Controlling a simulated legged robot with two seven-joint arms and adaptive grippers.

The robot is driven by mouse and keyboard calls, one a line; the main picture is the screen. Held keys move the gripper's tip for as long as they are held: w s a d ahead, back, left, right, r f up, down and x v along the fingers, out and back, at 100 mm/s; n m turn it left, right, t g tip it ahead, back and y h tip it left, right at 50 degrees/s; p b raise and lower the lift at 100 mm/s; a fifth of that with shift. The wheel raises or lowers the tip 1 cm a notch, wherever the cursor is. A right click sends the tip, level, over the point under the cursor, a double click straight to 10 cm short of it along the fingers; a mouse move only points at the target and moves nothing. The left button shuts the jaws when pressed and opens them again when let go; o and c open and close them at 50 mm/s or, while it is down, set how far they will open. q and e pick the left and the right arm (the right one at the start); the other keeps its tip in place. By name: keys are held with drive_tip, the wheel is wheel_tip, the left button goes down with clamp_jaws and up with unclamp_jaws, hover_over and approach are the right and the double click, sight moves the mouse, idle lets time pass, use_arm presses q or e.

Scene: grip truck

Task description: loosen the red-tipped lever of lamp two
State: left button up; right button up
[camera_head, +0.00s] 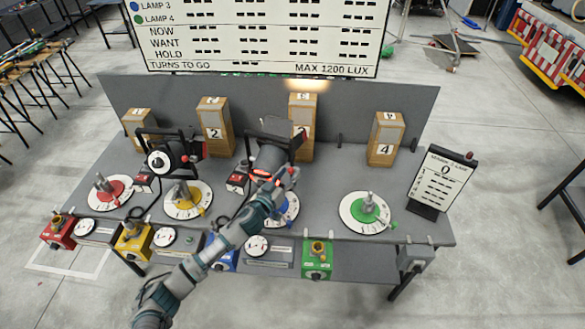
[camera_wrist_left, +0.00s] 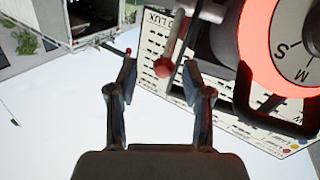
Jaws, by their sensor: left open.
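A lever with a red ball tip (camera_wrist_left: 167,70) hangs from the upper edge in the left wrist view, beside a dark lamp body (camera_wrist_left: 222,40) with a red glowing ring. My left gripper (camera_wrist_left: 160,74) is open. The red tip shows between its two fingers, nearer the right one; I cannot tell whether they touch. No number shows on this lamp. My right gripper is not in view.
Another dark lamp (camera_head: 172,155) stands to the left on the grey table (camera_head: 325,190). Numbered wooden blocks (camera_head: 214,128) line its back. Dial discs (camera_head: 365,210) and coloured boxes (camera_head: 317,260) are along the front. A second, smaller red tip (camera_wrist_left: 128,50) is near the left finger.

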use_arm(q)
drive_tip(key=shift+x, duration=1.1)
drive_tip(key=shift+w+a, duration=0.1)
drive_tip(key=shift+w, duration=0.25)
drive_tip(key=shift+a, duration=0.2)
drive_tip(key=shift+c, duration=0.5)
drive_tip(key=shift+d, duration=0.1)
drive_tip(key=c, duration=0.8)
drive_tip(key=shift+s+d, duration=0.1)
drive_tip(key=shift+d, duration=0.05)
clamp_jaws()
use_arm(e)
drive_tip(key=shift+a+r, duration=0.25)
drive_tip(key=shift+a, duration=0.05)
